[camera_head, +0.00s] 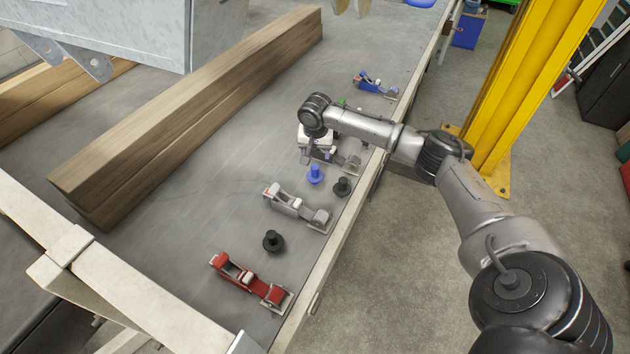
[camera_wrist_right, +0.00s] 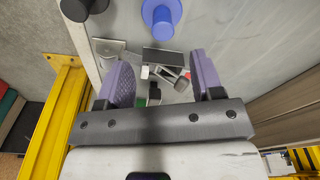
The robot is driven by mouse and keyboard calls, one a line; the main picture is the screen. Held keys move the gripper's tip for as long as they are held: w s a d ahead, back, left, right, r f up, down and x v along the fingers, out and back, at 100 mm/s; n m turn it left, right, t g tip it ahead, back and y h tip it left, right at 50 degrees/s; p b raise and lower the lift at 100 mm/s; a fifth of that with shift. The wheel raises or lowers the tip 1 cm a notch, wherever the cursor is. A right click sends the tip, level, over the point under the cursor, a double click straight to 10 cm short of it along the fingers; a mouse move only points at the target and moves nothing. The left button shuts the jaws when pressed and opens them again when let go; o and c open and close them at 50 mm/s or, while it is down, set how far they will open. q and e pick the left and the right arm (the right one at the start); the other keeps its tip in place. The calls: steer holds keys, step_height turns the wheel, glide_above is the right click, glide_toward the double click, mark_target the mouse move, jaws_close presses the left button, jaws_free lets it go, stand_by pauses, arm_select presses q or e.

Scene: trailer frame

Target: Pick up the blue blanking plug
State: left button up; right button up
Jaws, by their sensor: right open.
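The blue blanking plug (camera_head: 315,174) stands on the grey deck, with its round flange down and its stem up. It also shows at the top edge of the right wrist view (camera_wrist_right: 161,14), partly cut off. My right gripper (camera_head: 316,157) is just behind the plug in the head view, pointing down. In the right wrist view, its purple fingers (camera_wrist_right: 160,62) are spread wide with nothing gripped. A grey metal latch clamp (camera_wrist_right: 165,72) shows between and beyond them. The blue plug lies outside the fingers, apart from them. My left gripper is not in view.
Black plugs stand beside the blue one (camera_head: 342,187) and farther forward (camera_head: 273,240). A silver clamp (camera_head: 296,206), a red clamp (camera_head: 250,280) and a blue clamp (camera_head: 375,84) line the deck edge. A long timber beam (camera_head: 190,110) lies to the left.

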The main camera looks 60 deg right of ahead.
mark_target(315, 167)
steer(key=f, duration=0.2)
steer(key=f+b, duration=0.1)
steer(key=f, duration=0.1)
steer(key=shift+w+d, duration=0.1)
steer(key=shift+d, duration=0.1)
steer(key=shift+w+d+f+b, duration=0.15)
steer(key=shift+f+b, duration=0.55)
steer(key=shift+f, duration=0.6)
steer(key=shift+w+d+f+b, duration=0.15)
steer(key=shift+f+b, duration=0.55)
steer(key=shift+f, duration=0.6)
steer(key=shift+r, duration=0.1)
steer(key=shift+c, duration=1.3)
jaws_close()
